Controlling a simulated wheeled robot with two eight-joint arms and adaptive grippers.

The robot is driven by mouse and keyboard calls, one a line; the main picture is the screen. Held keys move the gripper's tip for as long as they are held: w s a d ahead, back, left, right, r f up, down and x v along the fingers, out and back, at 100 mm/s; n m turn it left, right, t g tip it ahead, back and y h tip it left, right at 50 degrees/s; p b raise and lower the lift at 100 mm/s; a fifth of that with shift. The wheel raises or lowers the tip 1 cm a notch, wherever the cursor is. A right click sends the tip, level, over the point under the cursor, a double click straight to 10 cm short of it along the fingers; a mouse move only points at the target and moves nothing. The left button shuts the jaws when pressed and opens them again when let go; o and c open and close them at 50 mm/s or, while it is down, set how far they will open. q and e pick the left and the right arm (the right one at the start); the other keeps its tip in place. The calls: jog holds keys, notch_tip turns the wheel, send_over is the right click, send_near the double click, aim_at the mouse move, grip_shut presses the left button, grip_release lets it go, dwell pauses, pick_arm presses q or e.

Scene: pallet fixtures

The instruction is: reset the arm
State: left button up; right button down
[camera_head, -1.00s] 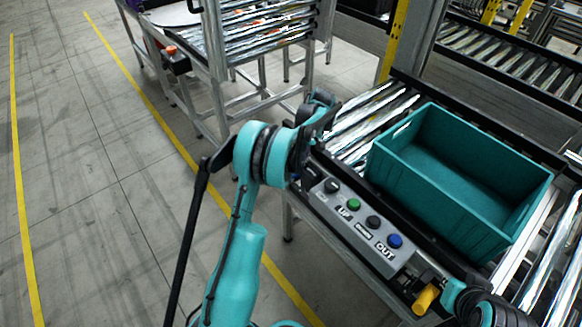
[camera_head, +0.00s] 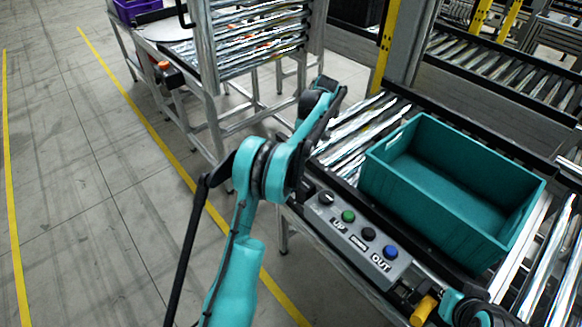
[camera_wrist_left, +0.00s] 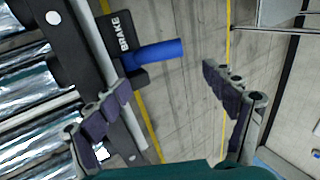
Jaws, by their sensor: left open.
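My left arm rises from the lower middle of the head view, bent beside the conveyor; its gripper cannot be made out there. In the left wrist view my left gripper (camera_wrist_left: 165,95) is open, its two dark fingers wide apart with nothing between the tips. A blue handle (camera_wrist_left: 155,52) on a black plate marked BRAKE (camera_wrist_left: 122,35) shows beyond the fingers, apart from them. Part of my right arm shows at the lower right of the head view, but its gripper is out of view.
A teal bin (camera_head: 395,190), empty, sits on the roller conveyor (camera_head: 350,135). A control panel (camera_head: 365,240) with several buttons lines the conveyor's near edge, close to my left arm. A metal rack (camera_head: 215,60) stands behind. The floor at left is clear.

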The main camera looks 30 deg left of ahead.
pick_arm(q)
jog(key=shift+s+r, duration=0.1)
dwell(0.4)
jog(key=s+d+r+m+t+p, duration=0.2)
jog(key=s+d+r+m+t, duration=0.35)
jog(key=s+r, duration=0.45)
jog(key=s+d+f+m+t+h, duration=0.1)
jog(key=s+d+m+t, duration=0.2)
jog(key=s, duration=0.4)
jog(key=s+d+f+m+t+h, duration=0.1)
jog(key=s+d+m+t, duration=0.3)
jog(key=s, duration=0.4)
jog(key=shift+s+d+f+m, duration=0.15)
jog(key=shift+d+f+m, duration=0.25)
jog(key=shift+f, duration=0.25)
